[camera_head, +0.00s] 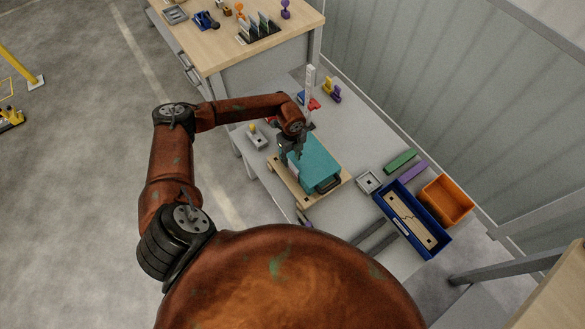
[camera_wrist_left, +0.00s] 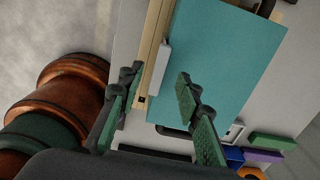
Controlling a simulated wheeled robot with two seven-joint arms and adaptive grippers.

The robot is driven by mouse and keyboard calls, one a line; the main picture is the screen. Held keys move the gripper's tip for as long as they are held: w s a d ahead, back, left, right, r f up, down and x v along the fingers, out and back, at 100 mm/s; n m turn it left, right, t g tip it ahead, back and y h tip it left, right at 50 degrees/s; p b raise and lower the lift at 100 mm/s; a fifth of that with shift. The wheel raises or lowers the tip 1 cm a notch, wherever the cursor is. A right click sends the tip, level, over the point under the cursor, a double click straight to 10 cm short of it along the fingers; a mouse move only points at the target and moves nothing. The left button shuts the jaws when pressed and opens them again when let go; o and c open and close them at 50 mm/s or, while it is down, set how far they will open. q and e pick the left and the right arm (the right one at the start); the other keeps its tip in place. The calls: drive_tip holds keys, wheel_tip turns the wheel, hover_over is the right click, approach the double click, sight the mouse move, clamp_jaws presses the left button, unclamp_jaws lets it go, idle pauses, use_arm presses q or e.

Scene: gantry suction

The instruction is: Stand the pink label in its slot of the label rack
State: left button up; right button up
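I cannot make out a pink label in either view. A dark rack (camera_head: 260,32) with several upright plates, which looks like the label rack, stands on the far wooden table at the top of the head view. My left gripper (camera_head: 297,153) is over the left edge of a teal case (camera_head: 315,160). In the left wrist view my left gripper (camera_wrist_left: 157,82) has its fingers apart with nothing held. A thin pale strip (camera_wrist_left: 159,66) lies beyond and between the fingertips, beside the teal case (camera_wrist_left: 225,60). My right gripper is not in view.
The teal case lies on a wooden board (camera_head: 291,187) on the grey table. To the right are a blue tray (camera_head: 433,249), an orange bin (camera_head: 447,201) and green (camera_head: 400,160) and purple (camera_head: 414,171) blocks. A white post (camera_head: 309,85) stands behind my left gripper.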

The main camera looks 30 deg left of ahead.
sight(292, 164)
use_arm(q)
wheel_tip(292, 164, down, 4)
drive_tip(key=shift+f+b, duration=0.1)
drive_tip(key=shift+b, duration=0.2)
clamp_jaws()
